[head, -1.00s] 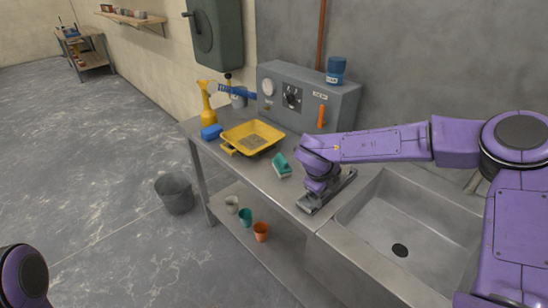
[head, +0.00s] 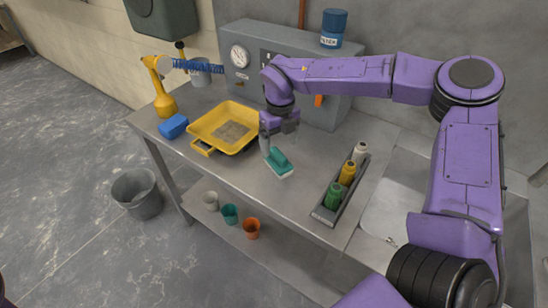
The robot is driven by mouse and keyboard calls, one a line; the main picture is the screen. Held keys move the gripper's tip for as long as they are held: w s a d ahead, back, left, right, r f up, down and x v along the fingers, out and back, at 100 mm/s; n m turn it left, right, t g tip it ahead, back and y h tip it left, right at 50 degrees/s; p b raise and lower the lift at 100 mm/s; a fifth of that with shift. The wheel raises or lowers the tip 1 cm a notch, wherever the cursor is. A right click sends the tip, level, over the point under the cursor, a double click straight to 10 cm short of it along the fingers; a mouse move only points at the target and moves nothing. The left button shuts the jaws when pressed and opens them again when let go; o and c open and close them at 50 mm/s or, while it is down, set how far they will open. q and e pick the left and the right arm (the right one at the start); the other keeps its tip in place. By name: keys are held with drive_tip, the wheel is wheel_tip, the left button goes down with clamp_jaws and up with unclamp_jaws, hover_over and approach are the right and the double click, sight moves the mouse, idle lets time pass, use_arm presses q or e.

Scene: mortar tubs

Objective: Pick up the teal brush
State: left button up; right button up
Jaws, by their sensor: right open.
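The teal brush (head: 280,161) lies on the steel bench (head: 240,178), right of the yellow tray, with its pale bristle side down. My right gripper (head: 272,147) points down directly over the brush's far end. It is open, and one finger shows close to the brush's left side. The other finger is hard to make out, and I cannot tell whether either touches the brush. My left gripper is out of view.
The yellow tray (head: 199,129) and blue sponge (head: 173,126) are to the left. A rack (head: 322,213) of several bottles stands to the right, before the sink. The grey control box (head: 243,88) stands behind. Bench in front of the brush is clear.

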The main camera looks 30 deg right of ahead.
sight(278, 153)
drive_tip(key=f, duration=0.2)
drive_tip(key=f+p, duration=0.1)
drive_tip(key=f, duration=0.1)
drive_tip(key=f+p, duration=0.1)
drive_tip(key=f, duration=0.1)
drive_tip(key=shift+w+a+f, duration=0.1)
drive_tip(key=shift+w+f, duration=0.15)
drive_tip(key=shift+s+f, duration=0.1)
drive_tip(key=shift+f, duration=0.15)
drive_tip(key=shift+s, duration=0.15)
drive_tip(key=c, duration=1.3)
drive_tip(key=shift+r+b, duration=0.4)
drive_tip(key=shift+r, duration=1.2)
drive_tip(key=s+r, duration=0.1)
drive_tip(key=s+a+r+b, duration=0.1)
drive_tip(key=r, duration=0.1)
drive_tip(key=s+r, duration=0.1)
drive_tip(key=shift+s+a+r, duration=0.1)
drive_tip(key=shift+a+r, duration=0.1)
drive_tip(key=shift+a, duration=0.2)
drive_tip(key=s+a+r+b, duration=0.3)
drive_tip(key=s+a+r, duration=0.1)
drive_tip(key=s, duration=0.5)
drive_tip(key=shift+s+a+r, duration=0.15)
drive_tip(key=shift+a+r, duration=0.05)
drive_tip(key=shift+r, duration=0.5)
drive_tip(key=o, duration=0.4)
drive_tip(key=shift+c, duration=0.7)
